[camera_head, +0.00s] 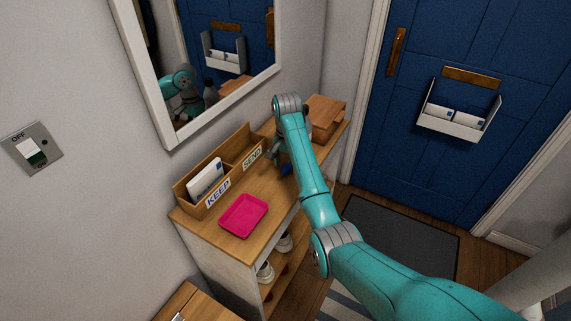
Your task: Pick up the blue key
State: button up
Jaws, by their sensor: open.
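A small blue patch (286,169), which looks like the blue key, shows on the wooden shelf top just left of my arm. It is tiny and partly covered, so its shape is not clear. My gripper (276,155) is low over the shelf top beside the blue patch, pointing down. It is open, and my arm partly covers it. I cannot tell whether the fingers touch the key.
A wooden sorter (222,172) labelled KEEP and SEND stands left of my gripper, with white envelopes. A pink tray (243,215) lies in front. A wooden box (325,115) stands behind my arm. A mirror (160,112) hangs above. Shoes (265,271) sit below.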

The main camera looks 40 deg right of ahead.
jog(key=shift+f, duration=0.2)
jog(key=c, duration=1.1)
jog(key=shift+r, duration=0.15)
